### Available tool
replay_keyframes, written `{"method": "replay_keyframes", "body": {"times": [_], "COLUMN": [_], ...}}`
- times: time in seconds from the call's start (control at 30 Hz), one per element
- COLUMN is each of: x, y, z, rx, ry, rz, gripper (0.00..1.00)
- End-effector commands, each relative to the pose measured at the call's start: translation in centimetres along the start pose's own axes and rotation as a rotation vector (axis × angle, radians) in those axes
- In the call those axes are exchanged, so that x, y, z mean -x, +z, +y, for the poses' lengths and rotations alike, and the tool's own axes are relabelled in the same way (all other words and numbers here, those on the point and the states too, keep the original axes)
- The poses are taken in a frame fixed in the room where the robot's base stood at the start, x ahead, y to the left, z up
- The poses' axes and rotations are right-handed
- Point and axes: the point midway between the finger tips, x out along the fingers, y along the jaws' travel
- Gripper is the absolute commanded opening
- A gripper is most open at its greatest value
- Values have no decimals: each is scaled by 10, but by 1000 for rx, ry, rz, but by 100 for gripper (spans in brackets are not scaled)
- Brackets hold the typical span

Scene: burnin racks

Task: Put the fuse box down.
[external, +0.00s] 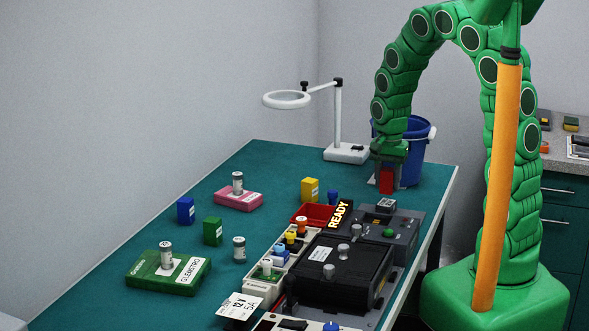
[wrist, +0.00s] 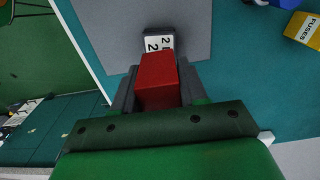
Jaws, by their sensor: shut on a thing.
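My gripper (external: 387,174) points down at the far right part of the teal table (external: 225,170). It is shut on a red box (external: 386,182), the fuse box in hand. In the wrist view the red box (wrist: 157,80) sits between the two dark fingers of my gripper (wrist: 158,84). A grey surface (wrist: 110,30) and a small block with a white number label (wrist: 158,43) lie beyond it. I cannot tell whether the box touches anything below. A yellow box (external: 311,189) marked FUSES stands apart on the table; it also shows in the wrist view (wrist: 303,29).
A blue bucket (external: 413,150) is behind my gripper. A grey panel (external: 400,226) with a numbered block and green button is in front. A magnifier lamp (external: 346,151) stands to the left.

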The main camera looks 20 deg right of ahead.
Motion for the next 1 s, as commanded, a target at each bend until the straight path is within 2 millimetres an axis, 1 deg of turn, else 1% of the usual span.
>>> {"method": "replay_keyframes", "body": {"times": [0.1, 0.2, 0.63, 0.67, 0.7, 0.8, 1.0], "x": [-16, -25, -31, -30, -30, -30, -30], "y": [1, 0, 0, 0, 0, 0, 0], "z": [1, 0, 0, 0, 0, 0, 0], "rx": [1, 0, 0, 0, 0, 0, 0], "ry": [4, 1, 0, -1, -1, -1, -1], "rz": [-3, -2, 0, 0, 0, 0, 0], "gripper": [12, 12, 12, 47, 53, 68, 68]}}
